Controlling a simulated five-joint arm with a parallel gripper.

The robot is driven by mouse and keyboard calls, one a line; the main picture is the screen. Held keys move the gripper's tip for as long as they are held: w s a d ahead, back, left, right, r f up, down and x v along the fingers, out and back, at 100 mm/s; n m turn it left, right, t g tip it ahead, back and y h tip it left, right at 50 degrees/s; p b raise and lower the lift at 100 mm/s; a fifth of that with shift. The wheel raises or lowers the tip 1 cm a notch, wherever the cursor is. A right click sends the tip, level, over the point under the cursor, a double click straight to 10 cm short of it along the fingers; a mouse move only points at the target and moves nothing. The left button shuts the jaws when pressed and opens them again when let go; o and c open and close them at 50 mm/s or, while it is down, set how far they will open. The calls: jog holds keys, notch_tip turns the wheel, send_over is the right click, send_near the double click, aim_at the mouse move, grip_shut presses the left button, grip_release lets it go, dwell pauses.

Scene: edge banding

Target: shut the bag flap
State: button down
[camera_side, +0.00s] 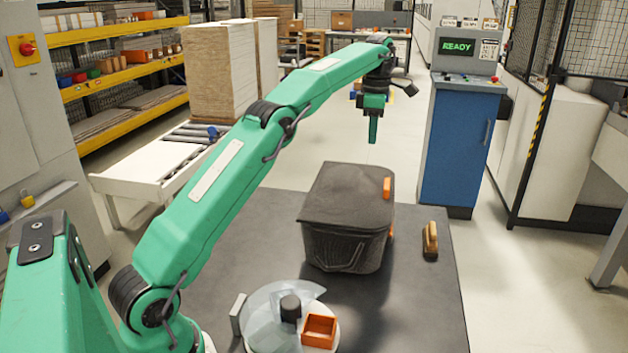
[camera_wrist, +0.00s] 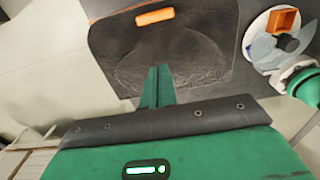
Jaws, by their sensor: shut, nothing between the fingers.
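A dark grey bag (camera_side: 345,245) stands upright on the dark table. Its flap (camera_side: 345,190) lies across the top and appears down, with its rim over the bag's walls. An orange tab (camera_side: 387,187) is on the flap's right edge, and a second orange piece shows lower on the bag's right side. In the wrist view the flap (camera_wrist: 185,55) fills the upper middle, with the orange tab (camera_wrist: 155,16) at its far edge. My gripper (camera_side: 373,141) is shut and empty, above and beyond the bag's back edge, apart from it. Its fingertips (camera_wrist: 159,68) also show in the wrist view.
A brush with a wooden handle (camera_side: 430,240) lies right of the bag. A round white stand with a clear disc (camera_side: 265,310) and an orange tray (camera_side: 319,331) is at the table's front. A blue cabinet (camera_side: 458,150) stands behind right. The table right of the stand is clear.

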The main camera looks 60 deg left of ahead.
jog(key=shift+s+a+r, duration=0.1)
jog(key=s+a+r, duration=0.6)
jog(key=s+a, duration=0.5)
jog(key=s+a+f, duration=0.4)
jog(key=s+a, duration=0.6)
jog(key=shift+s+f, duration=0.15)
dwell(0.7)
jog(key=shift+a, duration=0.1)
